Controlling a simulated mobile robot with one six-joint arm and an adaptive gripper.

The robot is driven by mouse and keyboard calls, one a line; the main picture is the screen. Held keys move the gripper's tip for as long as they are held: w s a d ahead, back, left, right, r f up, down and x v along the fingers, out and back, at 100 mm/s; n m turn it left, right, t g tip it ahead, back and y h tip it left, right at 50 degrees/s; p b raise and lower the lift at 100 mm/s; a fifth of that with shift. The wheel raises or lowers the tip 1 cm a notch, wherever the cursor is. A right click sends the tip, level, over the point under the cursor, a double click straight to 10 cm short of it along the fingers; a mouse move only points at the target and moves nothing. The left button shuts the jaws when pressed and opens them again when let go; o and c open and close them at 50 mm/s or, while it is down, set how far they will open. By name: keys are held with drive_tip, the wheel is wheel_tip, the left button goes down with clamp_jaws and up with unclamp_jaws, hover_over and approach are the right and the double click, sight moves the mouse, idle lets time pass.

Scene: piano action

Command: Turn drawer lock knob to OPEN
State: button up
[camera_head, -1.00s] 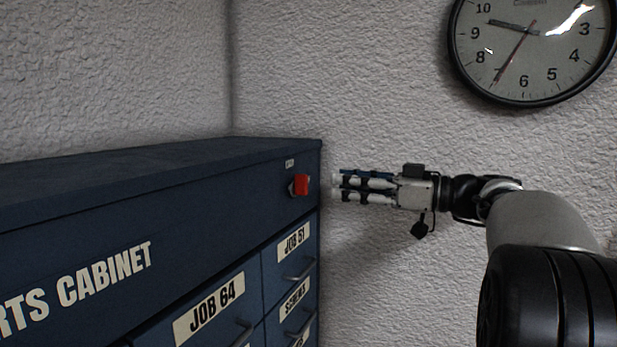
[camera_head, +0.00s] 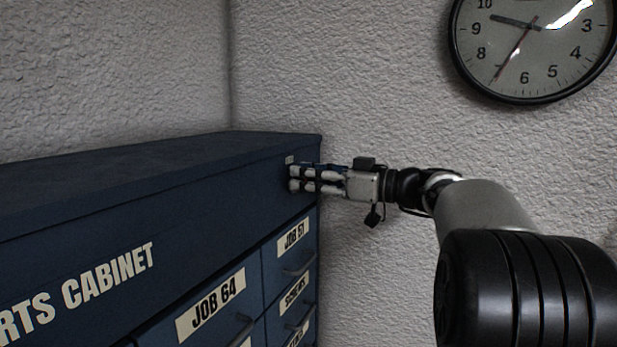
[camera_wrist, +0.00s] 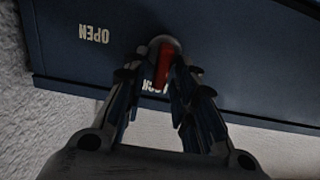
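The red lock knob (camera_wrist: 163,65) sits on the blue cabinet's upper front panel. In the wrist view its red grip points toward a partly hidden label, likely LOCK (camera_wrist: 155,88). The OPEN label (camera_wrist: 93,34) reads upside down to the left of the knob. My gripper (camera_head: 293,179) is at the panel, and its fingers hide the knob in the head view. In the wrist view my gripper (camera_wrist: 160,78) has one finger on each side of the knob, with a gap visible at the left finger. Firm contact cannot be told.
The blue cabinet (camera_head: 110,225) has drawers with pull handles and labels below the knob, including JOB 64 (camera_head: 211,305) and JOB 51 (camera_head: 293,236). A textured wall (camera_head: 380,90) stands behind, with a round clock (camera_head: 530,50).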

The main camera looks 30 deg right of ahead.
clamp_jaws()
drive_tip(key=shift+m, duration=0.3)
drive_tip(key=shift+w+d+f+m+p, duration=0.2)
drive_tip(key=shift+d+f+m, duration=0.15)
drive_tip(key=shift+m, duration=2.5)
drive_tip(key=shift+w+d+f+m+p, duration=0.2)
drive_tip(key=shift+w+f+m, duration=0.1)
drive_tip(key=shift+m, duration=2.6)
drive_tip(key=shift+w+d+f+m+p, duration=0.2)
drive_tip(key=shift+d+f+m, duration=0.15)
drive_tip(key=shift+m, duration=2.5)
drive_tip(key=shift+o, duration=1.2)
unclamp_jaws()
